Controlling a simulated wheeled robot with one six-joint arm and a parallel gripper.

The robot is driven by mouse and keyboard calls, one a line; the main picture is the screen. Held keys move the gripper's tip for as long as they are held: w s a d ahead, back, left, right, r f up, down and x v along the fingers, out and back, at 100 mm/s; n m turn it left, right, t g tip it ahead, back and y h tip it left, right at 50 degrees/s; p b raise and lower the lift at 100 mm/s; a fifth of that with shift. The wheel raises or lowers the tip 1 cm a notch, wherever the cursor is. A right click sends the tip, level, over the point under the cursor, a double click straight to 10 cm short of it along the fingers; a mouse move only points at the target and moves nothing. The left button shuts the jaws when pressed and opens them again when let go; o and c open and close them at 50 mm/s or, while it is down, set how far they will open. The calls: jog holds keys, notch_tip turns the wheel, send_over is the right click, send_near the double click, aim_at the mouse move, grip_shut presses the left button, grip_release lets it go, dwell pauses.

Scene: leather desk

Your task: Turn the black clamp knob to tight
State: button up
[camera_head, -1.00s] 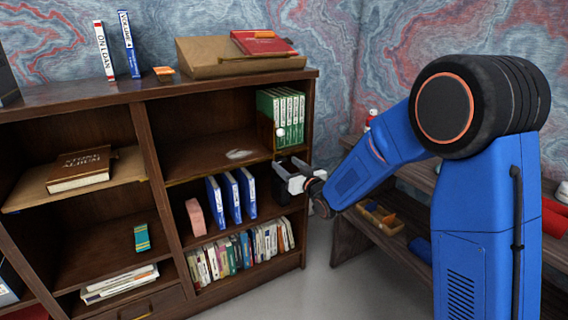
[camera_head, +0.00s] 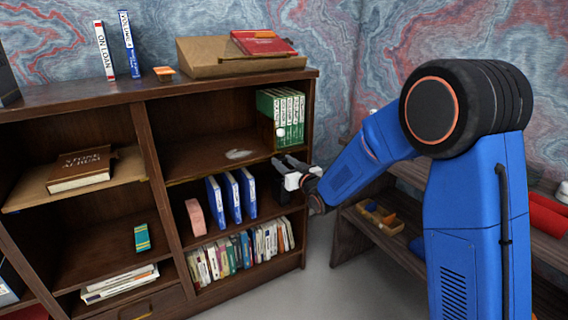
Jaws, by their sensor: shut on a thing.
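My gripper (camera_head: 284,165) is at the right front edge of the bookcase's middle shelf, just below the green books. Its dark fingers point left toward the shelf edge, with its white body behind them. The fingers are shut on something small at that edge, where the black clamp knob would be. The knob itself cannot be made out between the fingers, and how far it is turned cannot be seen.
Green books (camera_head: 290,116) stand above my gripper, with a small white ball in front. Blue binders (camera_head: 232,197) stand on the shelf below. The bookcase's right side panel (camera_head: 309,120) is close by. A low wooden shelf (camera_head: 375,235) stands at right.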

jog(key=shift+m, duration=0.3)
jog(key=m, duration=0.3)
jog(key=shift+d+m, duration=0.1)
jog(key=shift+m, duration=0.3)
jog(key=m, duration=0.4)
jog(key=shift+w+f+m, duration=0.1)
jog(key=shift+m, duration=0.2)
jog(key=m, duration=0.4)
jog(key=shift+d, duration=0.1)
jog(key=shift+f+m, duration=0.1)
jog(key=shift+m, duration=2)
jog(key=o, duration=1.1)
jog(key=shift+c, duration=0.2)
